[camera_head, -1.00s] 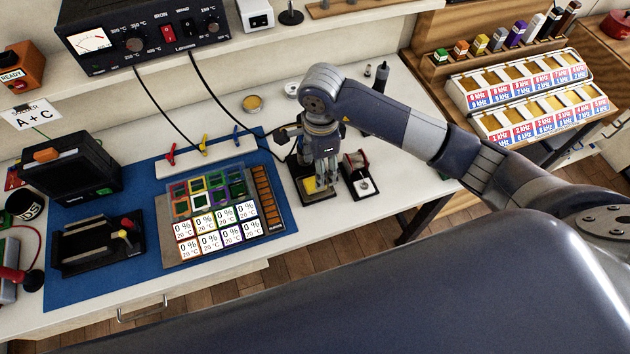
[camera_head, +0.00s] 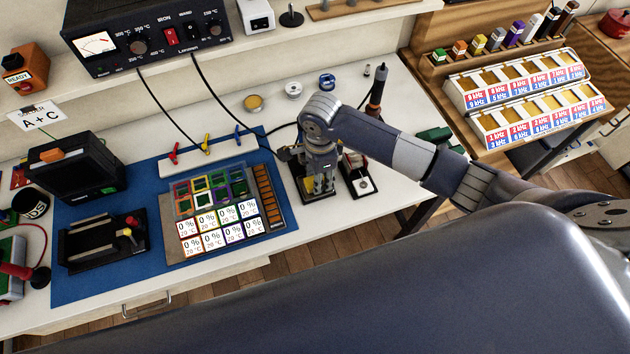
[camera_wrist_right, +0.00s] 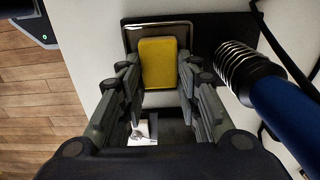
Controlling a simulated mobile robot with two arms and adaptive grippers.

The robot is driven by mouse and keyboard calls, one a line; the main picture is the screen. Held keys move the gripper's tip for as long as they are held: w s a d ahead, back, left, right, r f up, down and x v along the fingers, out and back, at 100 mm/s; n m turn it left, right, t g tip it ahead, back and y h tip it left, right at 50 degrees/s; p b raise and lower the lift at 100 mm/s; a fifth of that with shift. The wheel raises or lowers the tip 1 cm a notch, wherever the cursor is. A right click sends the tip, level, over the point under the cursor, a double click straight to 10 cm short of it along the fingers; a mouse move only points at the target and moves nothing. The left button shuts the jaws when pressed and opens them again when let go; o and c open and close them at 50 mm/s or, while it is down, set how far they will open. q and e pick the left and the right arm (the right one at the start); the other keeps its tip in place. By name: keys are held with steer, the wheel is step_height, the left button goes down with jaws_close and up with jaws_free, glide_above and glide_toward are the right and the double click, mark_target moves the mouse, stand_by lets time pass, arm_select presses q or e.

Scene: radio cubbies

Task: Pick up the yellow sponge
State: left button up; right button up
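The yellow sponge (camera_wrist_right: 164,64) sits in a shallow metal-rimmed tray (camera_wrist_right: 128,37) on a dark stand, seen in the right wrist view. In the head view a bit of the sponge (camera_head: 309,185) shows beside my gripper. My right gripper (camera_wrist_right: 158,78) is open, pointing down over the tray, with one finger on each side of the sponge's near end. Its fingers appear apart from the sponge, though the exact height is unclear. In the head view the right gripper (camera_head: 321,186) partly hides the stand. My left gripper is not in view.
A soldering iron with a blue handle and metal coil (camera_wrist_right: 245,72) stands close to the right finger. A small dark tray (camera_head: 363,185) stands right of my gripper. A blue mat with a grid of cards (camera_head: 222,222) lies to the left. The table's front edge is close.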

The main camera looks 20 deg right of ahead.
stand_by(0.3)
steer(key=shift+r+b, duration=0.35)
steer(key=shift+r, duration=0.25)
step_height(320, 180, up, 2)
steer(key=shift+w+r+b, duration=0.1)
steer(key=shift+b, duration=0.4)
steer(key=s+a+b, duration=0.1)
steer(key=s+a, duration=0.1)
steer(key=a, duration=0.2)
steer(key=s+a+r+b, duration=0.1)
steer(key=s+a, duration=0.2)
steer(key=a, duration=0.1)
steer(key=s+a+b, duration=0.2)
steer(key=a, duration=0.3)
steer(key=shift+s+r, duration=0.15)
steer(key=shift+s+a+r, duration=0.15)
steer(key=shift+s+a, duration=0.2)
steer(key=shift+a, duration=0.15)
